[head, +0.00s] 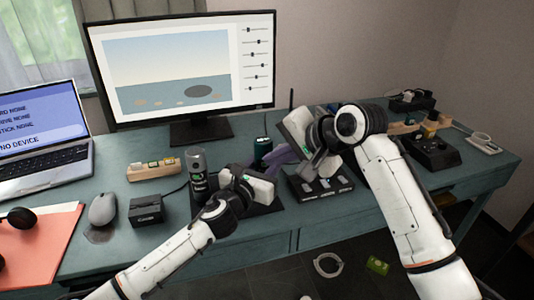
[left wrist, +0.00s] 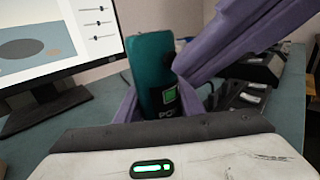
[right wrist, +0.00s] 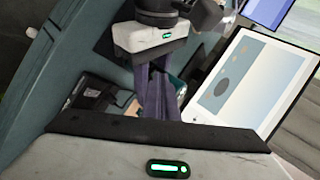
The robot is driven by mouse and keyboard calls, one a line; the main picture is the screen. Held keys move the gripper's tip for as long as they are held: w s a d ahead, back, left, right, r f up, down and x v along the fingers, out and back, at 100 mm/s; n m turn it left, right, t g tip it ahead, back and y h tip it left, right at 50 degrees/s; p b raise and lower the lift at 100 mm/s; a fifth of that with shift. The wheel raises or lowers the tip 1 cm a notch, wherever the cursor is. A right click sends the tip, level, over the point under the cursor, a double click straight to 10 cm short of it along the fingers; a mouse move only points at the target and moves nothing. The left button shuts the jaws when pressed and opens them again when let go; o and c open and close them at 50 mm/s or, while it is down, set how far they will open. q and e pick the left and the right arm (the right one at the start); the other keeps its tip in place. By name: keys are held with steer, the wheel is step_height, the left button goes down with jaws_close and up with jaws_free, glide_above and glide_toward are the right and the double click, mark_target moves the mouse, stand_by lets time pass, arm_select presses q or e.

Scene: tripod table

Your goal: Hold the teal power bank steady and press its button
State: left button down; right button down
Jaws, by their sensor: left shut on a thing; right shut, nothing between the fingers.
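The teal power bank (head: 262,147) stands upright on the desk in front of the monitor. In the left wrist view the power bank (left wrist: 150,62) shows a dark teal face with a green square mark low on it. My left gripper (head: 266,163) is shut on its lower part, a purple finger on each side. My right gripper (head: 279,157) is shut and empty. In the left wrist view its purple fingertips (left wrist: 182,68) reach the right edge of the power bank's face; I cannot tell whether they touch. The button is not visible. A teal sliver (right wrist: 180,86) shows in the right wrist view.
The monitor (head: 185,70) stands close behind. A grey cylindrical device (head: 196,172), a black box (head: 147,209) and a wooden block holder (head: 155,169) are left of my left gripper. A black tray (head: 318,187) lies below my right gripper.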

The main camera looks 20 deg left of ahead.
steer(key=shift+s+d, duration=0.4)
steer(key=shift+s, duration=0.1)
steer(key=s+d, duration=0.1)
steer(key=s, duration=0.1)
steer(key=s+d, duration=0.2)
stand_by(0.4)
stand_by(0.5)
arm_select(q)
steer(key=c, duration=1.1)
jaws_free()
